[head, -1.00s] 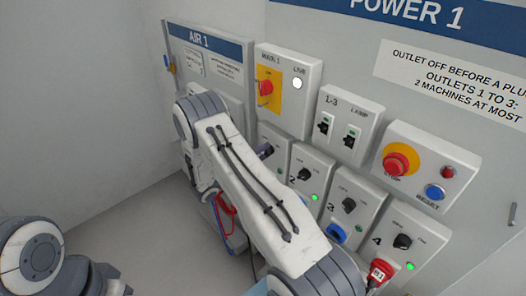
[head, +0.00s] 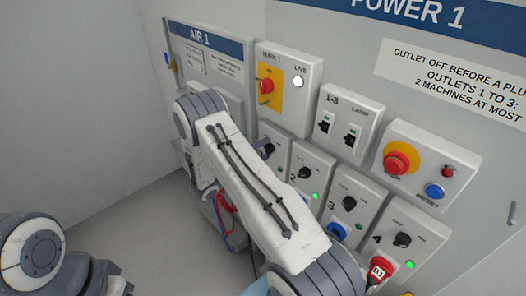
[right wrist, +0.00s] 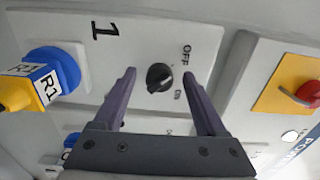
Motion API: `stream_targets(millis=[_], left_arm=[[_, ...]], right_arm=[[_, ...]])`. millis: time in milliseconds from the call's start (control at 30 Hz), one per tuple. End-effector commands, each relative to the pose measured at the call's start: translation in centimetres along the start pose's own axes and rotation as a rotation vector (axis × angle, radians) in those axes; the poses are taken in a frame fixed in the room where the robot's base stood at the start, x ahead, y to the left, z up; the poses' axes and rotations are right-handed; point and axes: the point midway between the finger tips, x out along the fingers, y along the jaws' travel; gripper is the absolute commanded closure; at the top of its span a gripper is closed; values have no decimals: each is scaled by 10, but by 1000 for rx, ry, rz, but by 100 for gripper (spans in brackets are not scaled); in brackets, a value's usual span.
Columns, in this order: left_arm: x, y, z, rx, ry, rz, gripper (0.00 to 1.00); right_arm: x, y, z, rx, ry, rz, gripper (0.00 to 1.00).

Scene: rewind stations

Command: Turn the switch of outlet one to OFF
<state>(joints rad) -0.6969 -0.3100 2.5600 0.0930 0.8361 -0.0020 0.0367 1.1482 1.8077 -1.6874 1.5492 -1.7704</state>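The outlet one panel shows large in the right wrist view with a "1" (right wrist: 104,29) and OFF and ON labels. Its black round switch (right wrist: 159,77) sits between the fingers of my right gripper (right wrist: 158,80), which are spread with a gap on both sides. I cannot tell for sure which label its pointer faces. My left gripper is out of the head view; only part of the left arm shows at the lower left.
A yellow plug marked R1 (right wrist: 18,93) sits in a blue socket (right wrist: 62,68) beside the switch. Outlets two (head: 318,158), three (head: 366,190) and four (head: 427,220) follow to the right. The red STOP button (head: 397,163) and main switch (head: 265,86) are above.

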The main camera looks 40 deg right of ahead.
Motion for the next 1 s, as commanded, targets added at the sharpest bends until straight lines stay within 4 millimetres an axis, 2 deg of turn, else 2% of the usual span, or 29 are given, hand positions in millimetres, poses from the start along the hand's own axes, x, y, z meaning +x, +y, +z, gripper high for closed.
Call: stream_targets(millis=[267, 700, 833, 1000], left_arm=[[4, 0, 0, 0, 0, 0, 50], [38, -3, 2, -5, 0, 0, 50], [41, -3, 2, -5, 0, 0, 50], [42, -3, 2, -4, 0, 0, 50]], right_arm=[[-6, 2, 0, 0, 1, 0, 26], [-85, 3, 1, 2, -2, 0, 26], [-99, 2, 0, 1, -1, 0, 26], [-104, 0, 0, 0, 2, 0, 26]])
